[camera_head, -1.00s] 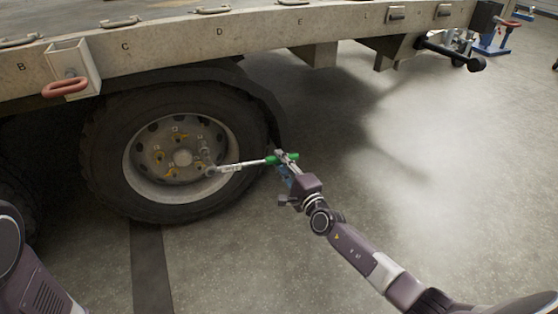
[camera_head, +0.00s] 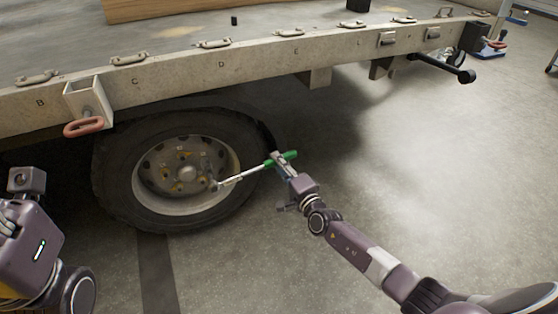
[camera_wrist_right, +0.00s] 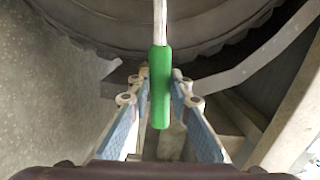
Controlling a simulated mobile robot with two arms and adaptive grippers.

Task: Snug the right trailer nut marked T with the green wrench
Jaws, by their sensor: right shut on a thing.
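The green wrench has a green grip (camera_head: 283,158) and a pale metal shaft (camera_head: 241,176). My right gripper (camera_head: 282,167) is shut on the green grip, which also shows between the blue-padded fingers in the right wrist view (camera_wrist_right: 160,88). The wrench's far end is at the lower right of the hub (camera_head: 187,175), over the nut area of the trailer wheel (camera_head: 158,202). Whether it is seated on a nut is too small to tell. Several nuts with yellow pointers sit around the hub; their marks cannot be read. My left arm shows at the left, without visible fingers.
The trailer bed edge (camera_head: 225,69) runs above the wheel, with a bracket and red handle (camera_head: 84,126) hanging at the left. Open concrete floor (camera_head: 420,160) lies to the right.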

